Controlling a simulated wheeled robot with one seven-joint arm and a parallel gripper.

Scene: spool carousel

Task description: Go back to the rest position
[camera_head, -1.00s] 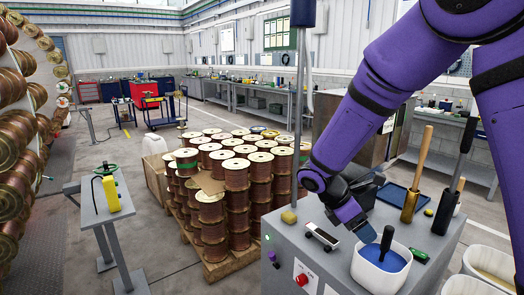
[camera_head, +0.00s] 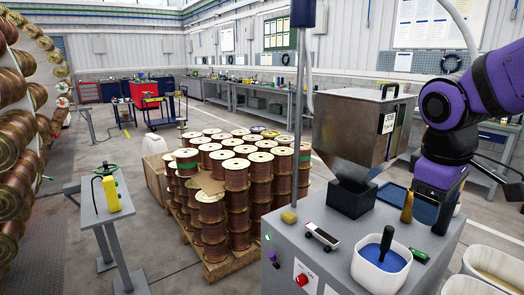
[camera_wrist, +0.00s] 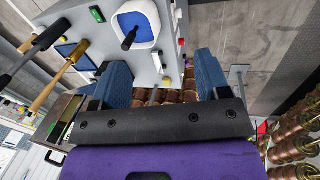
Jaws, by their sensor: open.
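My purple arm (camera_head: 440,170) stands at the right in the head view, with its wrist over the right part of the grey cabinet (camera_head: 310,245). The fingers are hard to make out there. In the wrist view my gripper (camera_wrist: 160,65) has two blue fingers spread apart with nothing between them. It is open and empty. Beyond the fingers the wrist view shows the white tub (camera_wrist: 153,42) with a dark handle in it. The same white tub (camera_head: 367,277) is on the cabinet in the head view, apart from my arm.
A black open box (camera_head: 352,200) and a golden handle (camera_head: 407,206), partly hidden, are on the cabinet. A pallet of copper spools (camera_head: 235,178) stands left of it. The spool carousel (camera_head: 15,150) is at far left.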

